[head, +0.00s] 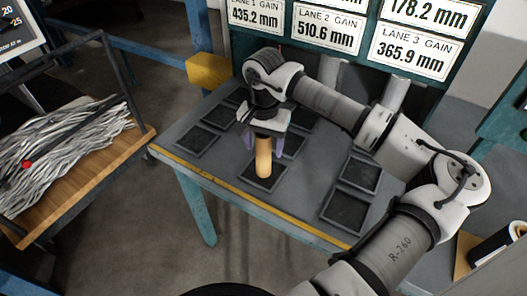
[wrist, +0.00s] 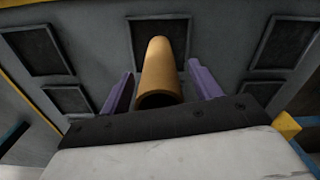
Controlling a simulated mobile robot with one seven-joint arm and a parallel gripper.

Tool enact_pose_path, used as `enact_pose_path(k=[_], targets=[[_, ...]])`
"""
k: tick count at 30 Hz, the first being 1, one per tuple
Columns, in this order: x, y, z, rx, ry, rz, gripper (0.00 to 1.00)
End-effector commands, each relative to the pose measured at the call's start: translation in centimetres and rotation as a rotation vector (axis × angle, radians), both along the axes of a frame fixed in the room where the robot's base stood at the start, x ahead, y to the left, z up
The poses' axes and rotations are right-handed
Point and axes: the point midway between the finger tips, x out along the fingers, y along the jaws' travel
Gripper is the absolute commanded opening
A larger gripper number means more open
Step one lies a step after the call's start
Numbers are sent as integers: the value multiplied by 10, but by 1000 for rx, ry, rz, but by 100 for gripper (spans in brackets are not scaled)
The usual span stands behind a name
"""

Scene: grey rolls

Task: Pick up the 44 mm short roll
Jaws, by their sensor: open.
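A tan-orange hollow roll (head: 263,158) stands about upright over a dark square pad on the grey table. I cannot read its size from these views. My gripper (head: 263,151) points down over it, with a purple finger on each side. In the wrist view the roll (wrist: 165,68) lies between the two fingers of the gripper (wrist: 160,72), its open end close to the palm. The gripper is open, with a visible gap between the roll and each finger. The roll's far end seems to meet the pad, but contact is unclear.
The grey table (head: 230,178) has several framed dark pads, such as an empty one (head: 350,212) at right. A yellow block (head: 208,71) is at its back left corner. A sign board (head: 330,28) stands behind. A wooden rack (head: 75,180) with grey strands is at left.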

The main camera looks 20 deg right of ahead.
Motion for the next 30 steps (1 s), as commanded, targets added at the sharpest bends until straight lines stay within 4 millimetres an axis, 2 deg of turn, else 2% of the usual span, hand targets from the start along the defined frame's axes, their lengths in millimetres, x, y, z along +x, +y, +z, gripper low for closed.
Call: enact_pose_path(k=[3,14,23,26,30], targets=[[0,0,0,0,0,0,63],[0,0,0,0,0,0,16],[0,0,2,-1,-1,0,15],[0,0,8,-1,-1,0,15],[1,0,25,-2,-2,0,15]])
